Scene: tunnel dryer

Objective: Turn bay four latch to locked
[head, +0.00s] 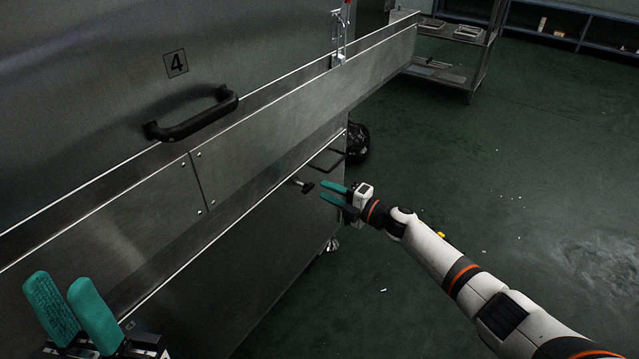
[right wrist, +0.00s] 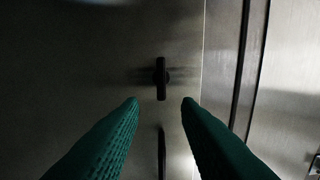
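The bay four latch, a small dark T-shaped handle (head: 304,185) on a short metal stem, sticks out of the lower steel panel under the bay marked 4. It shows in the right wrist view as a dark upright bar (right wrist: 161,78), ahead of and between the fingertips. My right gripper (head: 328,193) is open with teal fingers, just right of the latch and apparently apart from it. Its fingers also show in the right wrist view (right wrist: 160,104) with nothing between them. My left gripper (head: 62,284) is open and empty at the lower left, away from the latch.
A black bar handle (head: 195,116) is on the door beside the number 4 plate (head: 176,64). A steel ledge (head: 290,95) juts out above the latch. A black bag (head: 357,142) lies beyond the panel. A shelf cart (head: 455,75) stands behind. Green floor at right is mostly clear.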

